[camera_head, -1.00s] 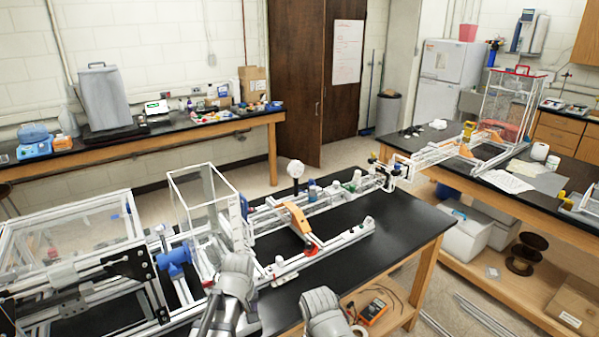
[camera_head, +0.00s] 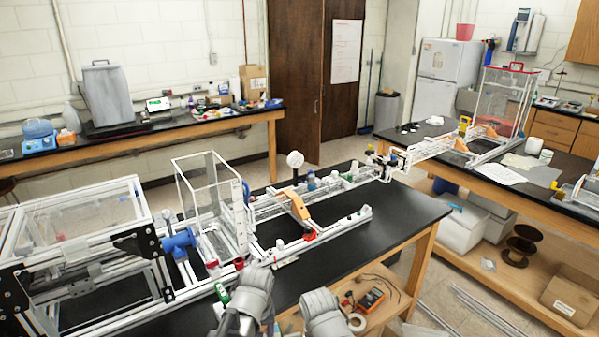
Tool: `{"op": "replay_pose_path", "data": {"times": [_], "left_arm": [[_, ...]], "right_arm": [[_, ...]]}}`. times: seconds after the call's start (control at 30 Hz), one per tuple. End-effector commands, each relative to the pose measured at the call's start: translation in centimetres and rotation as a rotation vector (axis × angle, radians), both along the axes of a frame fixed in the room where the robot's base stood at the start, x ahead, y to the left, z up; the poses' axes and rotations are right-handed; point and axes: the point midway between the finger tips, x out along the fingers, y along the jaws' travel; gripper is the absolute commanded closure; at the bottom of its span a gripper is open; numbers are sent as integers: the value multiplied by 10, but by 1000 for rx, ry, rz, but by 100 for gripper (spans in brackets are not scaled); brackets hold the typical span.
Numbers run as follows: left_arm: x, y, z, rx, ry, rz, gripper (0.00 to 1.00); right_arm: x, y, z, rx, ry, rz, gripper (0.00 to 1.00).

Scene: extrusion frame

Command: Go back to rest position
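My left gripper (camera_head: 256,283) is at the lower middle of the head view, at the front edge of the black bench. It looks like a grey, rounded hand seen from behind. My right gripper (camera_head: 322,303) is just to its right, low in the view, in front of the bench edge. The fingertips of both are too hidden to tell open from shut, and I see nothing held in either. The aluminium extrusion frame (camera_head: 82,262) stands at the left of the bench, with a clear box (camera_head: 212,200) and a rail assembly with an orange bracket (camera_head: 297,205) to its right.
A small green item (camera_head: 222,292) lies by my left gripper. A multimeter (camera_head: 371,299) and a tape roll (camera_head: 357,322) lie on the shelf below the bench. The black bench top (camera_head: 395,222) is clear at the right. A second bench (camera_head: 510,202) stands further right.

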Motion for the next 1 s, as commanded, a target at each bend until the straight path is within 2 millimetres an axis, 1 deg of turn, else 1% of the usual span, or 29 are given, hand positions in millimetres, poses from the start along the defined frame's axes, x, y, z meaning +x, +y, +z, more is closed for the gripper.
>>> {"op": "replay_pose_path", "data": {"times": [0.03,0.23,0.3,0.4,0.53,1.0], "left_arm": [[-13,-8,-11,5,15,-67,33],[-53,-34,-31,26,76,-342,33],[-66,-41,-37,32,97,-430,33],[-77,-47,-41,37,116,-516,33],[-80,-49,-40,39,125,-550,33],[-79,-49,-40,39,124,-546,33]], "right_arm": [[0,0,-11,0,0,1,50],[0,0,-31,-1,0,2,50],[0,0,-37,-1,0,3,50],[0,0,-41,-1,0,3,50],[0,0,-41,-1,0,3,50],[0,0,-40,-1,0,3,50]]}}
